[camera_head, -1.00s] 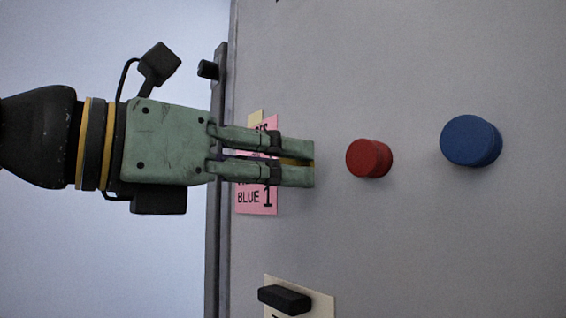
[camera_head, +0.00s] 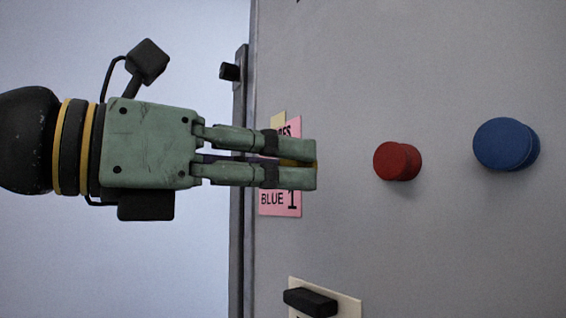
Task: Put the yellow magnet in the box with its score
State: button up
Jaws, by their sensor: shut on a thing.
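My gripper (camera_head: 315,164) reaches in from the left in front of a grey upright panel (camera_head: 430,250). Its green fingers are shut on the yellow magnet (camera_head: 298,163), of which only a thin strip shows between the fingertips. Behind the fingers is a pink score note (camera_head: 281,203); "BLUE 1" is readable, and the fingers cover the lines above it. A red round magnet (camera_head: 397,161) and a larger blue round magnet (camera_head: 505,144) are on the panel to the right of the fingertips. No box is seen in view.
A black bar-shaped magnet (camera_head: 310,302) holds a cream paper (camera_head: 345,305) at the bottom. A small black knob (camera_head: 229,71) is at the panel's left edge. The panel is bare below the red and blue magnets. A pale wall lies to the left.

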jog(key=shift+p+v, duration=0.3)
jog(key=shift+v, duration=1.05)
